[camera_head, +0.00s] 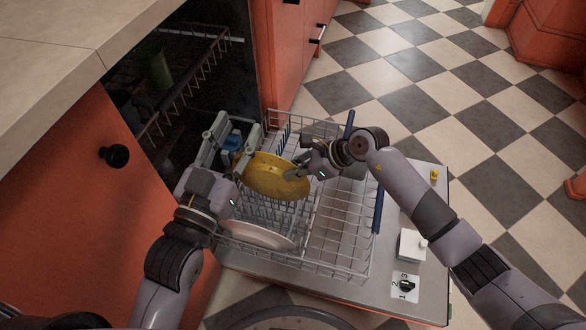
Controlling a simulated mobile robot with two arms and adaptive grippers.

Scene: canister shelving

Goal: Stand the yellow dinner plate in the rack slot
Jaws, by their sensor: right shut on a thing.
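The yellow dinner plate (268,181) is tilted above the lower dishwasher rack (345,225). My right gripper (295,172) is shut on its right edge. My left gripper (229,150) is to the left of the plate, with its two fingers spread apart and pointing away toward the dishwasher; it looks open. The plate hides part of the rack tines behind it. Whether its lower edge touches the tines cannot be told.
A white plate (256,234) lies in the near part of the rack. The rack stands on the open dishwasher door (330,272). A blue item (232,141) shows beside my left gripper. The orange cabinet (75,190) and counter (60,45) stand at left. Checkered floor is free at right.

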